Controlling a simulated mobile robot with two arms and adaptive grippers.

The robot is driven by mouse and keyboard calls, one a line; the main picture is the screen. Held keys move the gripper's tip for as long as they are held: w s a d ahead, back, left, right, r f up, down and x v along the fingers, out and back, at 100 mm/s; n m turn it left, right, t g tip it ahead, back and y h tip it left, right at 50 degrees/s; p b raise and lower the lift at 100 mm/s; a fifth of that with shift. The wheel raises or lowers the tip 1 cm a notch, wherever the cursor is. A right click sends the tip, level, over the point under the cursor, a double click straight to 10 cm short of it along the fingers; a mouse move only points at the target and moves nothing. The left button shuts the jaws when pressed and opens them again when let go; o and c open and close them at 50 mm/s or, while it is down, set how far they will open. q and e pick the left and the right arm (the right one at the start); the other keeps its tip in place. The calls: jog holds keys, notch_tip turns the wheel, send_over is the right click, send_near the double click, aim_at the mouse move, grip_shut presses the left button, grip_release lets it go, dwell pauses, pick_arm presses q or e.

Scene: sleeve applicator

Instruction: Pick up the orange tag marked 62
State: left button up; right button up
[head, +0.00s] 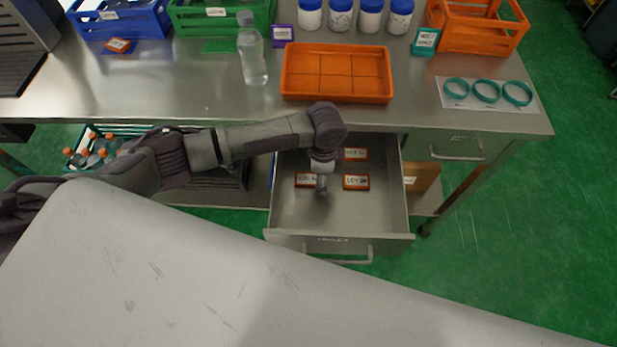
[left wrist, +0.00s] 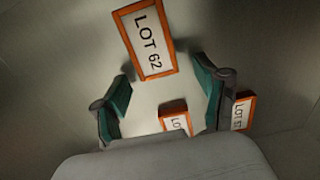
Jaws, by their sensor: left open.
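The orange-framed tag marked LOT 62 (left wrist: 146,40) lies flat on the drawer floor, at the top of the left wrist view. In the head view it appears as the left tag (head: 304,180) in the open drawer, partly hidden by my gripper. My left gripper (head: 321,190) points down into the drawer beside this tag. In the left wrist view my left gripper (left wrist: 163,80) is open, with nothing between its green-padded fingers, and the tag lies beyond the fingertips. My right gripper is in neither view.
Two similar orange tags (head: 356,182) (head: 355,154) lie on the drawer's right side. The drawer (head: 340,222) has metal walls around them. The bench (head: 190,80) above holds an orange tray (head: 337,97), a bottle (head: 252,62) and crates. The drawer's front floor is clear.

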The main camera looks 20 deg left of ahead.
pick_arm(q)
jog(key=c, duration=1.1)
jog(key=shift+c, duration=0.2)
jog(key=shift+r, duration=0.1)
